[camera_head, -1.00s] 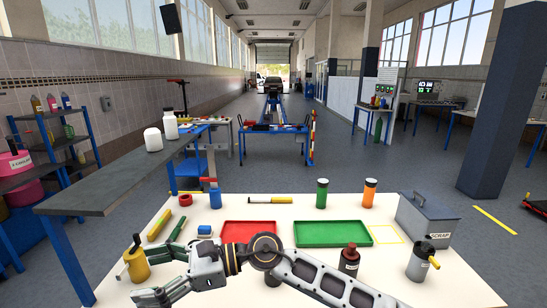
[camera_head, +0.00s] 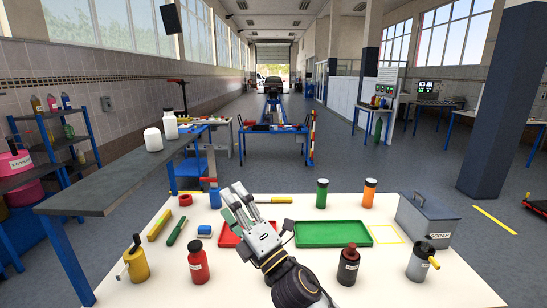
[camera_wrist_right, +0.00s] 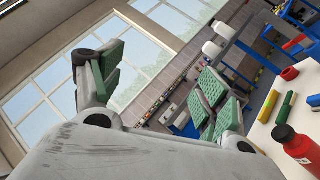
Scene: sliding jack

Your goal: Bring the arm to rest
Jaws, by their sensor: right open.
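My right gripper (camera_head: 234,198) is open and empty, raised above the white table (camera_head: 400,285) in front of the red tray (camera_head: 228,238). Its arm comes in from the bottom middle. The spread fingers with green pads also show in the right wrist view (camera_wrist_right: 160,85), with nothing between them. A yellow canister-like object (camera_head: 137,263) with a dark top stands at the table's front left, apart from the gripper. The gripper and wrist hide much of the red tray. My left gripper is not in view.
A red bottle (camera_head: 198,265), a dark red bottle (camera_head: 348,267) and a grey canister (camera_head: 418,265) stand along the front. The green tray (camera_head: 333,234) is empty. Green (camera_head: 321,195) and orange (camera_head: 369,194) bottles stand behind it. A grey scrap box (camera_head: 425,220) is at right.

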